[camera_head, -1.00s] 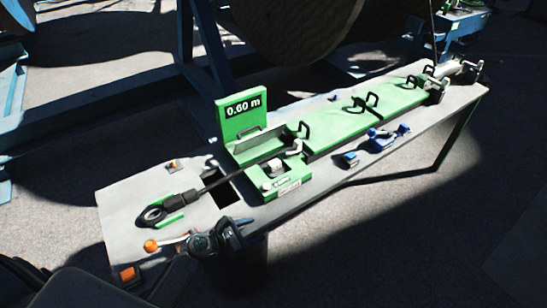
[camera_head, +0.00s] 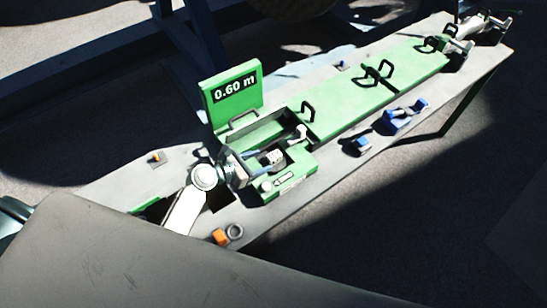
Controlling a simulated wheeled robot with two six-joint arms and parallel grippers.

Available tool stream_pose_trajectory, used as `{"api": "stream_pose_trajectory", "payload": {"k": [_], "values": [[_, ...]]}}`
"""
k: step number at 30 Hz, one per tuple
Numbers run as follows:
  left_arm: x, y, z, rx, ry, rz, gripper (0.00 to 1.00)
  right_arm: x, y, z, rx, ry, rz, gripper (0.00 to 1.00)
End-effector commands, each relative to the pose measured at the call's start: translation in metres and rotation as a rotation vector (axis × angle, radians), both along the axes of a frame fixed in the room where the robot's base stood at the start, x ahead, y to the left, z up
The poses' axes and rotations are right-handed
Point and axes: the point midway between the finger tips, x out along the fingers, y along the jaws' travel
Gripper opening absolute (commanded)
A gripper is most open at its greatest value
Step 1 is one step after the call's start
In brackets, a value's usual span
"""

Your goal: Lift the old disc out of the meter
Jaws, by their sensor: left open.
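The meter (camera_head: 290,188) is a green housing on the bench with an open recess. Its raised green plate (camera_head: 235,96) reads "0.60 m". A small pale round part (camera_head: 273,157) sits inside the recess; I cannot tell for sure whether it is the old disc. My left gripper (camera_head: 247,169) is open at the left side of the meter, close to the recess and beside the pale part. Its fingertips are small and partly blend with the meter, so contact cannot be told.
The grey bench (camera_head: 315,193) carries a long green track (camera_head: 350,105) with black handles. Blue parts (camera_head: 400,116) lie right of the meter. A large grey surface covers the lower left.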

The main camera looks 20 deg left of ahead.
Motion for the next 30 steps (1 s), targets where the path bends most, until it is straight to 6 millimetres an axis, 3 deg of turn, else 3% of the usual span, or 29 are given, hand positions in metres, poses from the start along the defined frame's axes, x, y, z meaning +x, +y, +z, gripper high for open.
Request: {"api": "stream_pose_trajectory", "payload": {"k": [3,6,9,17,22,30], "values": [[0.013,-0.009,-0.009,-0.003,-0.002,0.000,0.53,-0.027,-0.006,-0.014,-0.006,0.034,0.001,0.36],[0.018,-0.012,-0.010,0.000,-0.002,0.001,0.53,-0.037,-0.009,-0.016,-0.010,0.048,0.001,0.36],[0.021,-0.014,-0.014,0.000,-0.002,0.001,0.53,-0.033,-0.010,-0.021,-0.011,0.043,0.002,0.36],[0.043,-0.024,-0.031,0.001,-0.003,0.000,0.53,0.002,0.001,-0.052,0.001,-0.005,0.000,0.36],[0.056,-0.034,-0.034,-0.001,-0.002,0.000,0.53,-0.003,0.008,-0.063,0.009,0.003,-0.002,0.36],[0.058,-0.036,-0.033,0.002,0.000,0.001,0.53,-0.017,0.004,-0.063,0.005,0.020,-0.002,0.36]]}}
